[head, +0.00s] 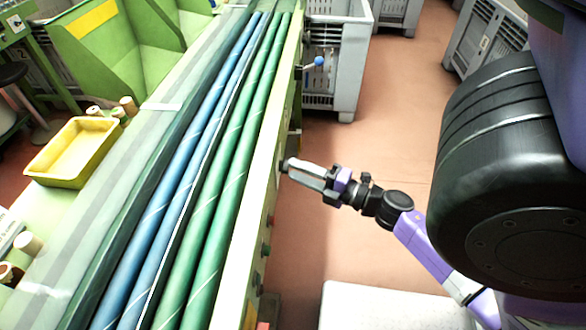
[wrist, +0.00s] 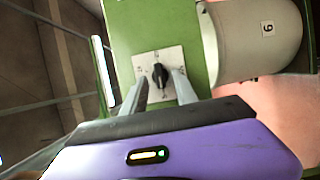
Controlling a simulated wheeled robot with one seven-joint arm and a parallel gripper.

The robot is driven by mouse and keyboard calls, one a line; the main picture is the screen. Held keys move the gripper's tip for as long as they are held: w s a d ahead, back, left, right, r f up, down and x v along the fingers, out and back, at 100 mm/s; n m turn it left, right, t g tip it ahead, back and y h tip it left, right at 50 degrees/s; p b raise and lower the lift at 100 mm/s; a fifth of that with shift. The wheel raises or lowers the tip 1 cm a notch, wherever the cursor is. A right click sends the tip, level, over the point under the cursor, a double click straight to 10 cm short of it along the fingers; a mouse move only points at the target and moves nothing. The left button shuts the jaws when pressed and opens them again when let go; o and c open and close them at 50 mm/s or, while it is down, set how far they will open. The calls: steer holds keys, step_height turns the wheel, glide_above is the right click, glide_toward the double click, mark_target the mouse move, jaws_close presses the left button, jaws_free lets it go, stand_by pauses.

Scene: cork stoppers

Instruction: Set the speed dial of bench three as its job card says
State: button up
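The speed dial (wrist: 160,76) shows in the wrist view as a black knob on a square white plate (wrist: 172,58) with small marks. The plate is on a green panel (wrist: 150,25). My gripper (wrist: 161,84) is open, its two fingers pointing at the plate, one on each side of the knob; I cannot tell whether they touch it. In the head view my gripper (head: 292,167) is at the right side of the green bench (head: 240,260). The dial's setting is too small to read.
Blue and green tubes (head: 205,190) run along the bench top. A yellow tray (head: 72,152) and several corks (head: 128,106) are at left. A blue-knobbed lever (head: 319,61) sticks out beyond my gripper. Grey crates (head: 345,75) stand behind. A pale bin marked 6 (wrist: 255,45) is beside the dial panel.

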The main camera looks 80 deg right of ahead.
steer(key=v, duration=0.5)
steer(key=shift+s+a, duration=0.15)
steer(key=shift+s, duration=0.15)
steer(key=m+y+p, duration=0.4)
steer(key=m, duration=0.6)
glide_toward(256, 233)
steer(key=shift+g, duration=0.3)
steer(key=w, duration=0.4)
steer(key=s+a+r+m+g+y+p, duration=0.1)
steer(key=s+a+r+m, duration=0.1)
steer(key=a+m, duration=0.2)
steer(key=a, duration=0.3)
steer(key=shift+a+r+m+g+y, duration=0.3)
steer(key=shift+a+g, duration=0.05)
steer(key=shift+g, duration=0.05)
steer(key=shift+d, duration=0.1)
